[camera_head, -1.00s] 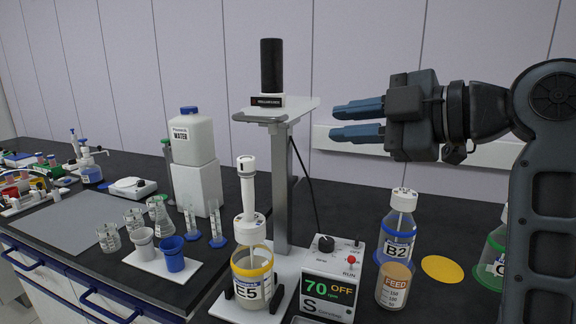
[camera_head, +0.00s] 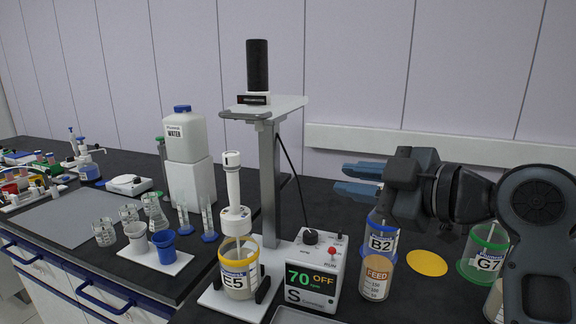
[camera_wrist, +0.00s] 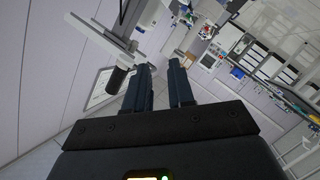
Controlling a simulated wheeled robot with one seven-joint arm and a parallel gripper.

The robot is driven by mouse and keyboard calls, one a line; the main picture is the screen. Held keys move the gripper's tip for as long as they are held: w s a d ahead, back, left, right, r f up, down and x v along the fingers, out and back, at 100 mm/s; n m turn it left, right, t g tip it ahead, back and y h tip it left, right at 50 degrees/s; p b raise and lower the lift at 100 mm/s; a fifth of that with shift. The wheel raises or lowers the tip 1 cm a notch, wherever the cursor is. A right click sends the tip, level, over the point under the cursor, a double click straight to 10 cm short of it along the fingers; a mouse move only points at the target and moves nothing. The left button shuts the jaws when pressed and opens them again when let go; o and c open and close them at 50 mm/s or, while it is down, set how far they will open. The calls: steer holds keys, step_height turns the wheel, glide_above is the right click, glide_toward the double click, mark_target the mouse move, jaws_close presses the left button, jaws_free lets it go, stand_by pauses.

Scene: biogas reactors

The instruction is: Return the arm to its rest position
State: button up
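My gripper (camera_head: 356,179) is at the right of the head view, raised above the black bench and pointing left. Its two blue fingers are apart with nothing between them. In the wrist view the gripper (camera_wrist: 160,66) also shows a clear gap between the dark fingers. In the head view my gripper stands to the right of the stirrer stand (camera_head: 269,190) and overlaps the top of bottle B2 (camera_head: 381,241), partly hiding it. My arm is bent at the right edge.
Vessel E5 (camera_head: 239,279) sits at the stand's base, left of the control box (camera_head: 313,270) reading 70 and OFF. A FEED jar (camera_head: 376,280), a yellow disc (camera_head: 427,263) and bottle G7 (camera_head: 485,262) are at the right. Beakers on a white tray (camera_head: 150,260) are at the left.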

steer(key=s+d+f+m+t+h, duration=0.1)
steer(key=s+d+f+m+h, duration=0.2)
steer(key=f, duration=0.4)
steer(key=s+d+f+m+t+h, duration=0.15)
steer(key=f+m, duration=0.25)
steer(key=f, duration=0.4)
steer(key=s+d+f+m+h, duration=0.1)
steer(key=s+f+m, duration=0.1)
steer(key=s+f, duration=0.1)
steer(key=s+d+f+m+h, duration=0.1)
steer(key=s+f+m, duration=0.1)
steer(key=s, duration=0.3)
steer(key=s+d+f+m+h, duration=0.1)
steer(key=s+f+m, duration=0.1)
steer(key=s+f, duration=0.3)
steer(key=shift+d+t+h, duration=0.25)
steer(key=shift+d, duration=0.05)
steer(key=s+d+r+m+h, duration=0.1)
steer(key=s+m, duration=0.1)
steer(key=s, duration=1.1)
steer(key=s+d+r+m+h, duration=0.1)
steer(key=s+d+m+h, duration=0.1)
steer(key=s, duration=1.1)
steer(key=shift+s+d, duration=0.25)
